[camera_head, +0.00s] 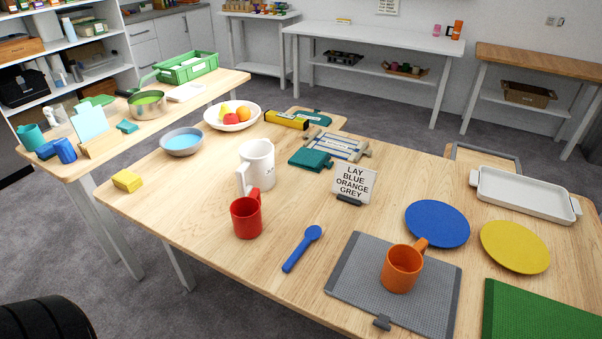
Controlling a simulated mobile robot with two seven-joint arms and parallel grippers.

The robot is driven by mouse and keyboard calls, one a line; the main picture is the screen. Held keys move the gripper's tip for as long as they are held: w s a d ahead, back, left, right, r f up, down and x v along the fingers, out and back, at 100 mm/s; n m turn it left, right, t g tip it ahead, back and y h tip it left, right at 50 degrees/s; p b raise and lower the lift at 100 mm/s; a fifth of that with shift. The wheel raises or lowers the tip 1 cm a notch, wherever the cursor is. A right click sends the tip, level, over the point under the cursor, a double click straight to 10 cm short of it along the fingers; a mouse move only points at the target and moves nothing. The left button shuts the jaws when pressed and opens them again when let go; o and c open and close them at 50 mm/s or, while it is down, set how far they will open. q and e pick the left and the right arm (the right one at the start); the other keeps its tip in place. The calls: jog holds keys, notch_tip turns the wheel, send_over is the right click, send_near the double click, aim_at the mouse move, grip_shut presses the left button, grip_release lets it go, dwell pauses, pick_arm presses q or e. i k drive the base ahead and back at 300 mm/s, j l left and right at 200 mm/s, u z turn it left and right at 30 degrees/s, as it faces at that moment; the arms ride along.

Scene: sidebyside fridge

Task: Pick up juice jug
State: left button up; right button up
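A white jug (261,166) with a handle on its left side stands upright on the wooden table, left of the middle. It looks like the juice jug; its contents cannot be seen. A red mug (246,218) stands just in front of it and overlaps its lower part in the picture. Neither of my grippers is in view, and nothing is holding the jug.
A blue-grey bowl (182,142) and a fruit bowl (232,124) stand behind left of the jug. A blue spoon (302,248) and grey mat (350,282) with an orange mug (402,270) lie nearer.

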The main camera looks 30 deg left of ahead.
aim_at(257, 167)
jog(key=j+z, duration=0.35)
jog(key=k+j+z, duration=0.15)
jog(key=j+z, duration=0.2)
jog(key=k+j, duration=0.1)
jog(key=j, duration=0.25)
jog(key=k+j+z, duration=0.15)
jog(key=j, duration=0.5)
jog(key=k+z, duration=0.05)
